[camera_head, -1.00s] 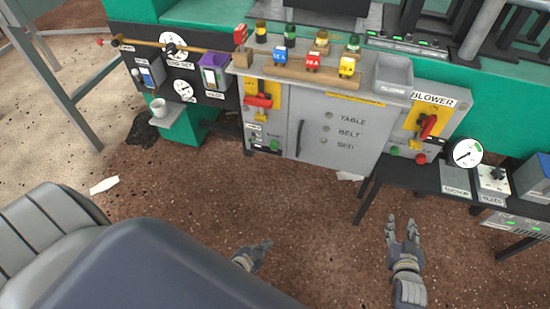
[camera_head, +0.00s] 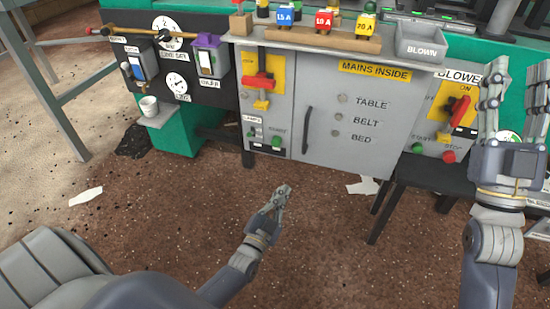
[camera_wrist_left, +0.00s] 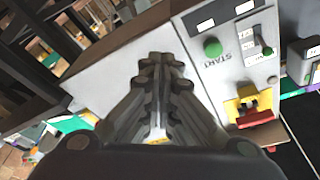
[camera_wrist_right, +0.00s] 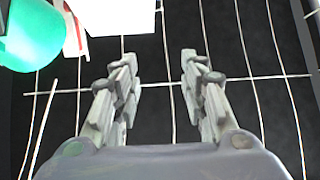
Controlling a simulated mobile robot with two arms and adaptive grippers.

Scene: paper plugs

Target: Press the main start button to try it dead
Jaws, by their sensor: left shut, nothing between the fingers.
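The green start button (camera_head: 277,142) sits low on the grey panel at the left of the mains cabinet, near a START label. It also shows in the left wrist view (camera_wrist_left: 212,47), up and right of my fingers. Above it on a yellow plate is a red-handled switch (camera_head: 257,82), also in the left wrist view (camera_wrist_left: 255,118). My left gripper (camera_head: 282,190) is shut and empty, below and in front of the button, apart from it. My right gripper (camera_head: 515,82) is open and empty, raised in front of the blower panel's right side.
The blower panel has its own green button (camera_head: 417,148) and red button (camera_head: 448,156). The grey cabinet door (camera_head: 350,110) reads MAINS INSIDE. A grey BLOWN tray (camera_head: 420,42) and coloured fuse blocks stand on the shelf. A white cup (camera_head: 149,106) stands at left.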

